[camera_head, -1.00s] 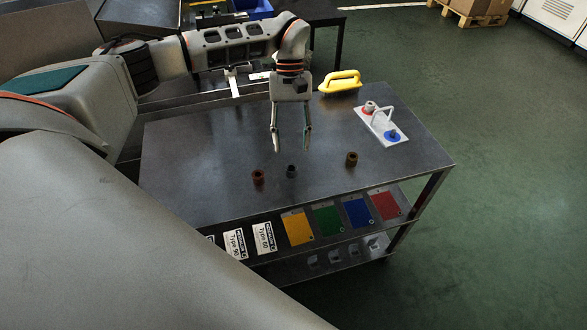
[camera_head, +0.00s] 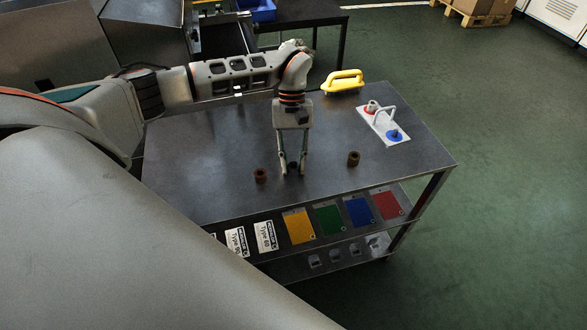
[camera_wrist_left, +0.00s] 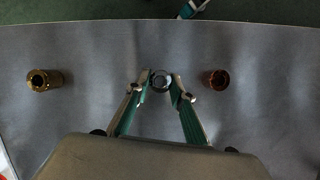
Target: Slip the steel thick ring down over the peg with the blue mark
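The steel thick ring (camera_wrist_left: 161,82) stands on the table between my left fingertips; in the head view it is a small dark shape (camera_head: 292,167) mostly hidden by them. My left gripper (camera_head: 292,172) points down, its fingers closed in on both sides of the ring and apparently touching it. It also shows in the wrist view (camera_wrist_left: 163,79). A white board (camera_head: 402,139) at the table's right carries a peg with a blue mark (camera_head: 393,134) and a peg with a red mark (camera_head: 371,107).
A copper ring (camera_head: 260,175) stands left of the gripper and a brass-coloured ring (camera_head: 353,158) right of it. The white board has a raised handle between its pegs. A yellow handled tool (camera_head: 343,82) lies at the back edge. The tabletop (camera_head: 210,150) is otherwise clear.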

